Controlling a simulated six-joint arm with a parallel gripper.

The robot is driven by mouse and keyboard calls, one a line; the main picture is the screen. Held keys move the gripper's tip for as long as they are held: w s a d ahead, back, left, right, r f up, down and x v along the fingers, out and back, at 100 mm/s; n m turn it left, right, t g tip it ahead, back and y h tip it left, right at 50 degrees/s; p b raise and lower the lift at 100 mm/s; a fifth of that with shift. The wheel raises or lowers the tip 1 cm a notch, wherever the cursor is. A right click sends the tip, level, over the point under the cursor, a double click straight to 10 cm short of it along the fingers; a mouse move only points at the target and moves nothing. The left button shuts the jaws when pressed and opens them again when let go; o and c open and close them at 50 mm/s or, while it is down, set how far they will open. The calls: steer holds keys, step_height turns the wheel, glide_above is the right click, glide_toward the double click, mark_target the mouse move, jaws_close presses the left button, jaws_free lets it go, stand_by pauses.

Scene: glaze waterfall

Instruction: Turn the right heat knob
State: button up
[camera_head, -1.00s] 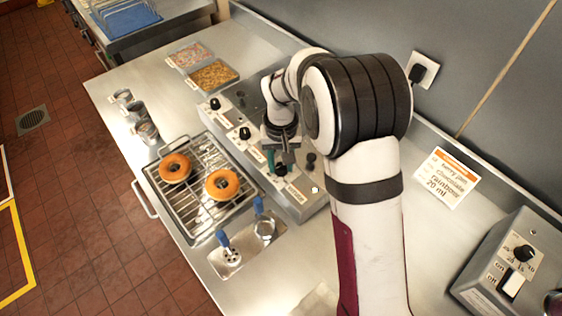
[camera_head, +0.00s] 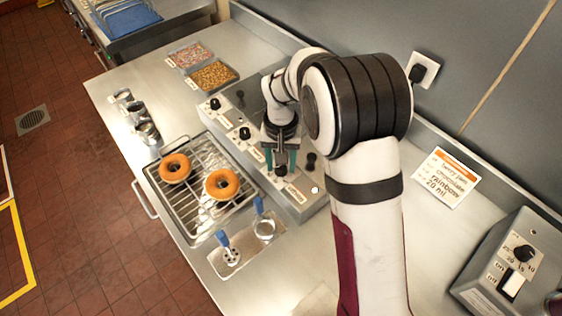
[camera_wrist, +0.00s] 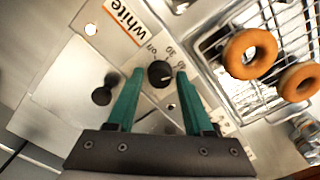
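The right heat knob is a black round knob (camera_head: 280,171) at the right end of the grey heater box (camera_head: 304,207). In the wrist view the knob (camera_wrist: 159,74) sits on a plate with printed numbers, beside a "white" label. My gripper (camera_head: 281,167) points down over it. Its two green fingers are open, and in the wrist view their tips (camera_wrist: 160,73) stand on either side of the knob with a visible gap at each side. I cannot tell how far above the panel the tips are.
Other knobs (camera_head: 245,132) (camera_head: 215,103) sit left along the box. A black lever (camera_head: 310,158) stands close behind my gripper. Two doughnuts (camera_head: 222,183) (camera_head: 174,168) lie on a wire rack (camera_head: 205,214) in front. A switch box (camera_head: 515,262) is at the right.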

mark_target(281, 166)
steer(key=shift+o, duration=0.9)
step_height(281, 166, up, 16)
steer(key=shift+f, duration=0.1)
steer(key=s+d+r+m, duration=0.2)
steer(key=s+d, duration=0.4)
steer(key=s, duration=0.4)
steer(key=s+d+f+m+y, duration=0.1)
steer(key=s+d+f, duration=0.1)
steer(key=s, duration=0.6)
steer(key=s+d+f+m, duration=0.2)
steer(key=s+f, duration=0.1)
steer(key=s, duration=0.6)
steer(key=shift+s+m+y, duration=0.2)
steer(key=shift+m+y, duration=0.1)
steer(key=shift+y, duration=0.1)
